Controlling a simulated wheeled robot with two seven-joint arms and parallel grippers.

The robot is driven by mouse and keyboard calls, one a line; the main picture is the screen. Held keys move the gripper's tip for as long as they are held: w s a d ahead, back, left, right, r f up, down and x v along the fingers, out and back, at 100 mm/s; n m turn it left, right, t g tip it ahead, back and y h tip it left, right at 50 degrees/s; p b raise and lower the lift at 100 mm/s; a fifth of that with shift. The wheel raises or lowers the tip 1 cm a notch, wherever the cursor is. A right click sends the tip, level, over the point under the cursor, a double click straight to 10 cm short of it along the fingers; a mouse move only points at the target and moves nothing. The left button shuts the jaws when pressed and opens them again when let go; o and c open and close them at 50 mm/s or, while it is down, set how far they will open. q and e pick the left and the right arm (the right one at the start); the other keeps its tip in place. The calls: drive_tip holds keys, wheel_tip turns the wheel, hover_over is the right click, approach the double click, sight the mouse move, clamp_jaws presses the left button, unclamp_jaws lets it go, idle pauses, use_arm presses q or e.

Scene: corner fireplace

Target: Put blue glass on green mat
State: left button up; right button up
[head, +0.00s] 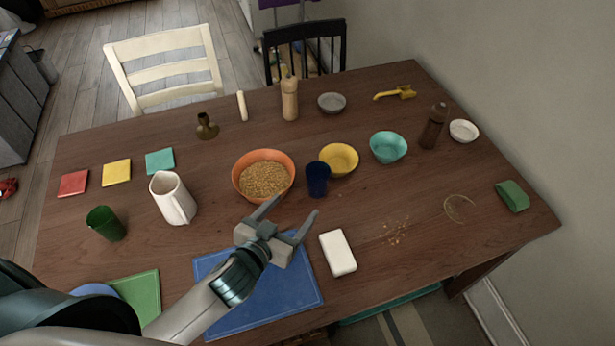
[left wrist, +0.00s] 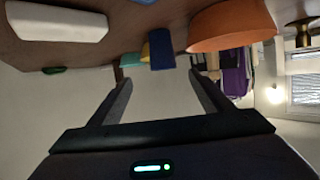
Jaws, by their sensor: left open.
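The blue glass (head: 317,179) stands upright on the table, right of the orange bowl and touching or very near the yellow bowl. It also shows in the left wrist view (left wrist: 162,48), upside down, ahead of my jaws. The green mat (head: 138,296) lies at the table's front left, partly hidden by my left arm and a blue round thing. My left gripper (head: 288,215) is open and empty, in front of the glass and apart from it, above the area by the blue mat. Its two fingers also show in the left wrist view (left wrist: 160,90). My right gripper is not in view.
An orange bowl (head: 263,177) of grains, a yellow bowl (head: 340,159) and a teal bowl (head: 389,147) stand around the glass. A white block (head: 338,253), blue mat (head: 275,303), white pitcher (head: 173,199) and green glass (head: 105,224) are nearby. Crumbs lie at right.

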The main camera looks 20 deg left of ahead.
use_arm(q)
drive_tip(key=shift+s+a, duration=0.1)
idle(0.3)
drive_tip(key=b, duration=0.5)
approach(314, 183)
drive_tip(key=x, duration=0.5)
drive_tip(key=shift+f, duration=0.2)
drive_tip(key=x, duration=0.2)
drive_tip(key=shift+w+b, duration=0.4)
drive_tip(key=shift+w, duration=0.15)
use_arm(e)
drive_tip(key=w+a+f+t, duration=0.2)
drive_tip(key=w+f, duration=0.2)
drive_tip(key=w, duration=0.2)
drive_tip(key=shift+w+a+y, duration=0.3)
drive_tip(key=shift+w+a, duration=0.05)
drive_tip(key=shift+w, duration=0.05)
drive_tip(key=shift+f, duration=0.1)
